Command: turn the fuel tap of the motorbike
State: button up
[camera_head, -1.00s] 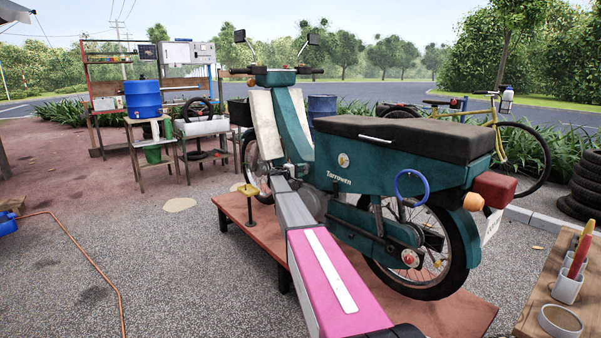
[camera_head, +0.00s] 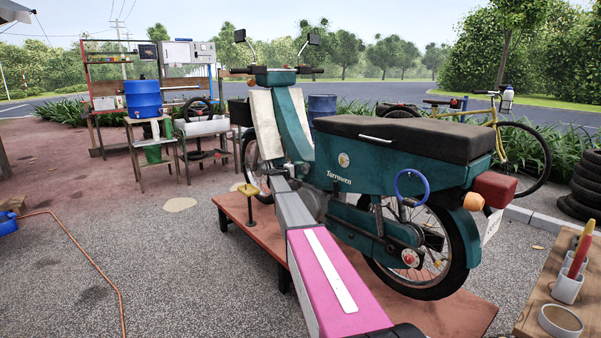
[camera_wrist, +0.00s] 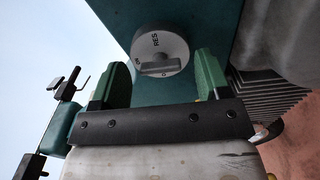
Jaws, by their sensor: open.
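The motorbike (camera_head: 400,160) is teal with a dark seat and stands on a reddish platform. In the wrist view its fuel tap (camera_wrist: 168,45) is a round grey dial on a teal panel. RES reads near the top and ON at the left; a mark at the lower right is unclear. The tap's raised bar lies roughly across the picture, low on the dial. My gripper (camera_wrist: 162,70) is open, its two green fingers on either side of the dial and bar. No clear contact shows. The head view hides the tap and my fingers behind my arm and the bike.
The platform (camera_head: 455,318) lies under the bike. A small wooden table (camera_head: 530,318) with cups is at the lower right. A yellow bicycle (camera_head: 487,117) and stacked tyres (camera_head: 583,185) stand behind. A blue barrel (camera_head: 144,98) sits on a stand. Gravel at left is mostly clear.

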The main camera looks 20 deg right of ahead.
jog(key=v, duration=1)
jog(key=shift+a, duration=0.3)
jog(key=shift+s, duration=0.15)
jog(key=s+a+f+m+g+y, duration=0.1)
jog(key=s+a+f+y, duration=0.15)
jog(key=s+f, duration=0.6)
jog(key=s+a+f+g+y, duration=0.2)
jog(key=s+f+y, duration=0.1)
jog(key=s, duration=1)
jog(key=s+a+f+m+g+y, duration=0.1)
jog(key=s+a+f+y, duration=0.3)
jog(key=s, duration=0.7)
jog(key=s+a+f+y, duration=0.2)
jog(key=s+a, duration=0.1)
jog(key=s, duration=0.6)
jog(key=s+a+f+m+g+y, duration=0.1)
jog(key=s+a+y, duration=0.2)
jog(key=s, duration=0.6)
jog(key=s+a+f+m+g+y, duration=0.1)
jog(key=s+a+f+y, duration=0.1)
jog(key=s+a, duration=0.3)
jog(key=s, duration=0.4)
jog(key=shift+s+a+f, duration=0.15)
jog(key=shift+s+f, duration=0.15)
